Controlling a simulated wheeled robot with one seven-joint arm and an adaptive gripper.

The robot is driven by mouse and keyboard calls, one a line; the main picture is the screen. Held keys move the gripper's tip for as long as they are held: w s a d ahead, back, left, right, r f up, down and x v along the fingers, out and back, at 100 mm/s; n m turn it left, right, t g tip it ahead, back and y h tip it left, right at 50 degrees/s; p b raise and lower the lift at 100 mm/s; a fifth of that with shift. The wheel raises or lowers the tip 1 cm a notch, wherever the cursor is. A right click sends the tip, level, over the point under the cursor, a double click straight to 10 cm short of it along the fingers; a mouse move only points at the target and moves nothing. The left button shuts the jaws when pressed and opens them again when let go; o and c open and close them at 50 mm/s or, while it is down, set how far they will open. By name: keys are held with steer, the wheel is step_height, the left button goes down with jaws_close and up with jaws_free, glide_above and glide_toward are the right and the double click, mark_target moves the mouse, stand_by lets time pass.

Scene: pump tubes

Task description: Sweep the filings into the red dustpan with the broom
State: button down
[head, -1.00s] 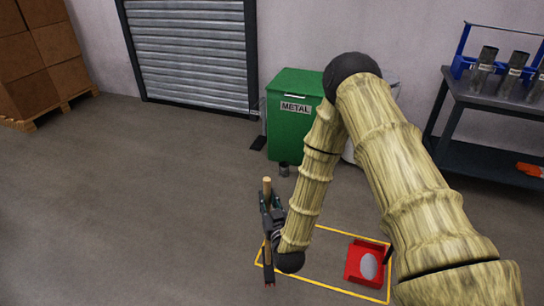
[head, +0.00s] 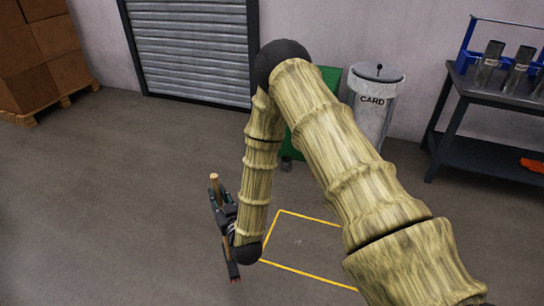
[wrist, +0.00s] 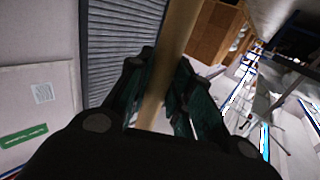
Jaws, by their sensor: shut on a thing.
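My gripper (head: 223,208) is shut on the broom's wooden handle (head: 214,179), left of the yellow floor outline. The broom is nearly upright, slightly tilted, with its dark head (head: 234,272) low, close to the floor; I cannot tell whether it touches. In the wrist view the broom handle (wrist: 175,35) runs between the dark fingers of my gripper (wrist: 157,95). The red dustpan is not visible now; my arm covers that part of the outline. A faint pale speck (head: 297,241) lies inside the outline; I cannot tell whether it is filings.
The yellow outline (head: 310,275) marks the floor at lower centre. A green bin (head: 332,85), partly behind my arm, and a grey CARD bin (head: 375,100) stand at the back. A dark workbench (head: 490,100) is at right. The left floor is clear.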

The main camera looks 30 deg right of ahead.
steer(key=w+d+f+m+g+h+b, duration=0.1)
steer(key=w+d+m+h+b, duration=0.3)
steer(key=d, duration=0.7)
steer(key=w+d+m+g+h+b, duration=0.1)
steer(key=w+d+g+h+b, duration=0.15)
steer(key=d+b, duration=0.55)
steer(key=w+d+f+m+g+h+b, duration=0.1)
steer(key=w+d+m+h+b, duration=0.3)
steer(key=d, duration=0.9)
steer(key=shift+n+h, duration=0.35)
steer(key=shift+n, duration=0.25)
steer(key=f+b, duration=0.1)
steer(key=f, duration=0.2)
steer(key=f+b, duration=0.1)
steer(key=f, duration=0.1)
steer(key=shift+s+b, duration=0.3)
steer(key=shift+a, duration=0.1)
